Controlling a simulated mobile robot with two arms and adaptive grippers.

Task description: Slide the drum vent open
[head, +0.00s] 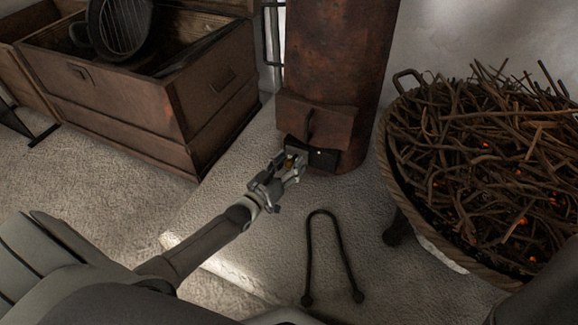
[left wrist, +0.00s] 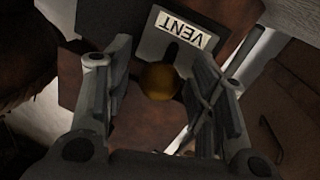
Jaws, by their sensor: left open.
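The drum (head: 338,55) is a rusty upright cylinder at the top centre of the head view. Low on its front is a brown box-like fitting (head: 337,125), with a dark vent slide (head: 326,156) beneath it. In the left wrist view the slide carries a pale label (left wrist: 183,29) reading VENT, upside down, and a round brass knob (left wrist: 160,81). My left gripper (head: 290,167) is open, its fingers on either side of the knob; a gap shows on both sides in the left wrist view. My right gripper is not in view.
A wide basket of twigs (head: 490,150) with glowing embers stands close on the right. A wooden chest (head: 125,110) with a dark grill pan (head: 120,25) stands at the left. Black tongs (head: 335,250) lie on the pale floor in front.

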